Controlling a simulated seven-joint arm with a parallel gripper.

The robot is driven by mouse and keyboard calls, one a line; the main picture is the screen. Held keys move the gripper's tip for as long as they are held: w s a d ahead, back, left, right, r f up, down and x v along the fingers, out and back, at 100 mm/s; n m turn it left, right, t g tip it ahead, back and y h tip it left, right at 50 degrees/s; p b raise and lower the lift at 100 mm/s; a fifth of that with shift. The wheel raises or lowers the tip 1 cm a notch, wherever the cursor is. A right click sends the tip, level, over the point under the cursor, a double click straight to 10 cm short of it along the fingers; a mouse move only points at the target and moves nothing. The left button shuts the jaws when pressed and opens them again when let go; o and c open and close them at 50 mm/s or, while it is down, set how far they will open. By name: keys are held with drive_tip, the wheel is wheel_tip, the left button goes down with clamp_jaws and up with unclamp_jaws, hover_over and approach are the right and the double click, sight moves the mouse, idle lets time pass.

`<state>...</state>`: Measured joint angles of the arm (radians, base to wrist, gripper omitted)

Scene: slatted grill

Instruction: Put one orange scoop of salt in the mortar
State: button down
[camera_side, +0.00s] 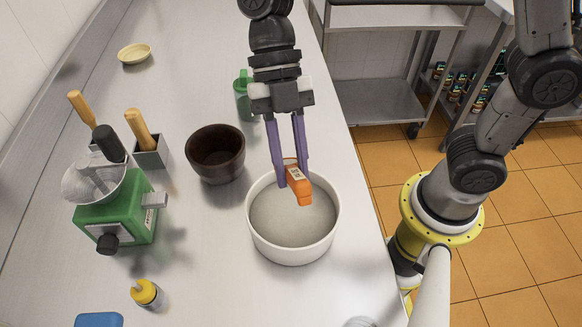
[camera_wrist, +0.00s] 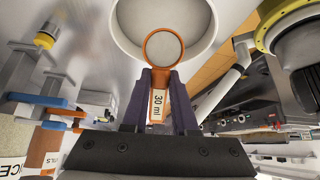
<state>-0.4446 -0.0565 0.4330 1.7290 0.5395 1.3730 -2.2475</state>
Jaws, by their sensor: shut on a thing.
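My gripper (camera_side: 290,172) has purple fingers shut on the handle of the orange scoop (camera_side: 299,182). In the wrist view, the scoop's handle (camera_wrist: 157,105) reads "30 ml" and its round orange cup (camera_wrist: 149,42) points away from my gripper. The scoop is over the white bowl (camera_side: 290,256), at or just above the pale contents, which look like salt (camera_side: 284,219). The inside of the cup looks pale grey; I cannot tell whether it holds salt. The mortar looks to be the dark brown bowl (camera_side: 215,176), upright on the counter left of the white bowl.
A green object (camera_side: 243,101) stands behind the mortar. A yellow dish (camera_side: 134,53) lies far back. The counter ends right of the white bowl.

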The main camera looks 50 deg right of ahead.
idle(0.3)
drive_tip(key=shift+r+t, duration=0.1)
drive_tip(key=shift+t, duration=0.2)
drive_tip(key=shift+w+d+m+t, duration=0.15)
drive_tip(key=shift+m+t, duration=0.25)
drive_tip(key=shift+m, duration=0.4)
drive_tip(key=w+m+t, duration=0.1)
drive_tip(key=w+m, duration=0.2)
drive_tip(key=w, duration=0.1)
drive_tip(key=w+a+m+t+h, duration=0.1)
drive_tip(key=w+m, duration=0.1)
drive_tip(key=w, duration=0.3)
drive_tip(key=w+r+m+t, duration=0.1)
drive_tip(key=w+m+t, duration=0.1)
drive_tip(key=w, duration=0.3)
drive_tip(key=shift+w+a+m, duration=0.15)
drive_tip(key=shift+a+m, duration=0.05)
drive_tip(key=shift+m, duration=0.6)
drive_tip(key=w+a+h, duration=0.1)
drive_tip(key=w+a+f, duration=0.1)
drive_tip(key=w, duration=0.1)
drive_tip(key=w+a+h, duration=0.1)
drive_tip(key=shift+w+a+f+m+h, duration=0.3)
drive_tip(key=shift+a+f+m, duration=0.05)
drive_tip(key=shift+a+m, duration=0.05)
drive_tip(key=shift+s+f+h, duration=0.1)
drive_tip(key=shift+h, duration=0.2)
